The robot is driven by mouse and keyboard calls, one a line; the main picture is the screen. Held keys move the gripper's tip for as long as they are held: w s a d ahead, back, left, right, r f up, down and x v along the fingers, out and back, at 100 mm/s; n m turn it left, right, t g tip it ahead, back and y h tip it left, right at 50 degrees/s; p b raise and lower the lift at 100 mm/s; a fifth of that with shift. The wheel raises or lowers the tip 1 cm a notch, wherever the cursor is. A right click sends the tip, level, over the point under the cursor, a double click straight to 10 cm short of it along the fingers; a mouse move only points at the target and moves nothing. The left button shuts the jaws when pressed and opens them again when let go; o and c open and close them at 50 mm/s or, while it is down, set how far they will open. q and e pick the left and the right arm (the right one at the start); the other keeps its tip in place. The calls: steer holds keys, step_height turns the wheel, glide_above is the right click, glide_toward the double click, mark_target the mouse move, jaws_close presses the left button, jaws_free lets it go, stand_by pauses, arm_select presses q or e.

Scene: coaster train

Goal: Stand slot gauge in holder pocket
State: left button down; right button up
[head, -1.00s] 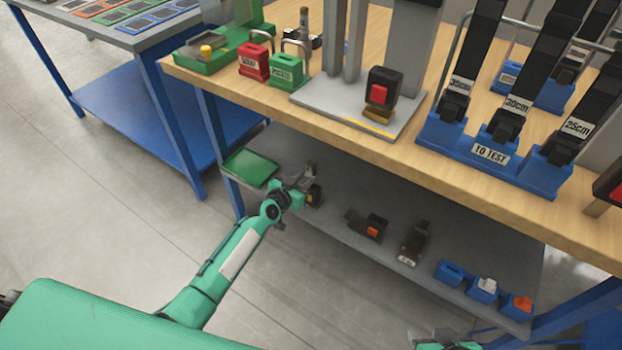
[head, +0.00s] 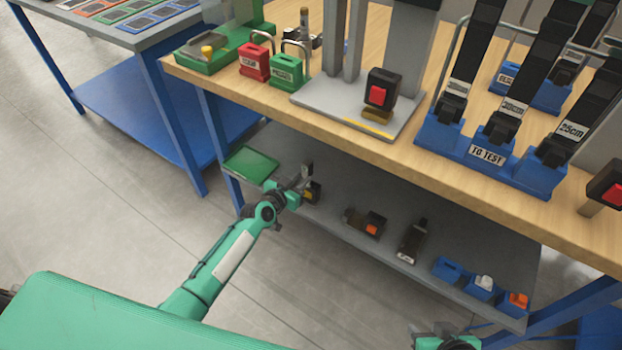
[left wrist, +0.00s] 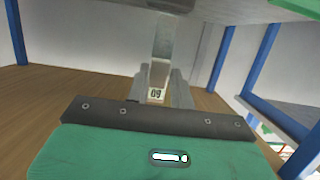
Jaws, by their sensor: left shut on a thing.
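My left gripper (head: 298,184) is at the lower shelf's left part, beside the green tray. In the left wrist view its fingers (left wrist: 163,84) are shut on a flat grey metal piece, which I take as the slot gauge (left wrist: 163,42). It stands up between the fingers, with a small white number label at its base. In the head view the gauge is small and dark, and its lower end is hidden by the gripper. I cannot tell which thing is the holder pocket. My right gripper (head: 446,337) is at the bottom edge, partly cut off, its jaws unclear.
The green tray (head: 250,165) lies on the grey lower shelf (head: 345,195). Dark buckle parts (head: 366,222) and small blue bins (head: 480,287) lie further right. The wooden tabletop (head: 345,125) overhangs the shelf. It carries padlocks (head: 286,71) and a blue rack (head: 487,153).

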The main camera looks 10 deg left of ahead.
arm_select(q)
steer(key=v, duration=0.3)
steer(key=shift+s+a+f+p, duration=0.15)
steer(key=shift+s+f+p, duration=0.1)
steer(key=shift+s+p, duration=0.15)
stand_by(0.4)
